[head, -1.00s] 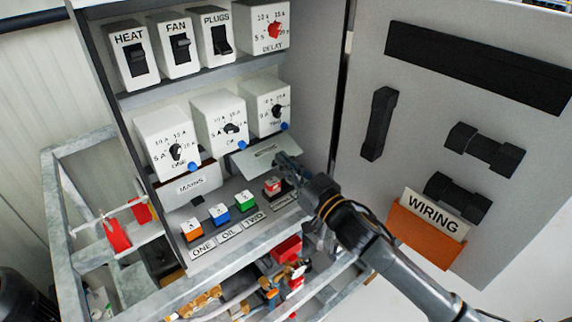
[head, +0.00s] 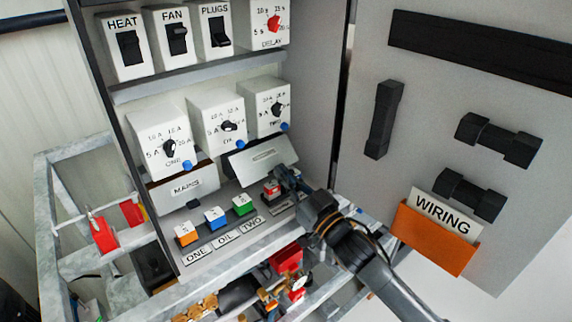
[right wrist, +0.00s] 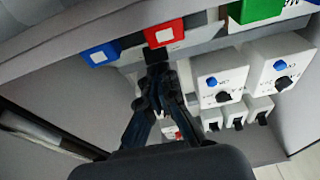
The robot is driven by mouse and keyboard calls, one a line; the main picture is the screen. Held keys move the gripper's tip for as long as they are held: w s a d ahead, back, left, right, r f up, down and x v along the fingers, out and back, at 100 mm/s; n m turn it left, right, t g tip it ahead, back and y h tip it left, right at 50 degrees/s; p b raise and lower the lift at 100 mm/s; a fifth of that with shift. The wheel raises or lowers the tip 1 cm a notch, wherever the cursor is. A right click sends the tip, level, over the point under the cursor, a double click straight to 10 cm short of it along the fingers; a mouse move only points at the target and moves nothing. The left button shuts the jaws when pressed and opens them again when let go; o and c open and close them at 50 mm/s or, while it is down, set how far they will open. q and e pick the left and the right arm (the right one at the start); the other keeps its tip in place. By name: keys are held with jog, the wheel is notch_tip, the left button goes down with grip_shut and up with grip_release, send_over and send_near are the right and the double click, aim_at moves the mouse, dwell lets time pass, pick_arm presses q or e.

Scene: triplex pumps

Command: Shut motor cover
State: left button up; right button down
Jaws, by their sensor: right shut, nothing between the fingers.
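The motor cover (head: 262,157) is a grey flap with a small label, in the cabinet below the right-hand dial boxes in the head view. It is tilted, its lower edge standing out above the red switch (head: 271,188), so it is not flat down. My right gripper (head: 283,176) is shut and empty at the cover's lower right corner. Whether the fingers touch the cover cannot be told. In the right wrist view the closed fingertips (right wrist: 158,74) are just below a red block (right wrist: 163,33). My left gripper is out of view.
The mains cover (head: 184,188) lies to the left. Orange, blue and green switches (head: 215,217) stand in front of it. Dial boxes (head: 217,120) sit above. The open cabinet door (head: 440,90) with an orange wiring pocket (head: 432,238) is at right. Pipes and valves lie below.

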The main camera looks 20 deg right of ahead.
jog(key=shift+w+f, duration=0.2)
jog(key=shift+f, duration=0.25)
dwell(0.4)
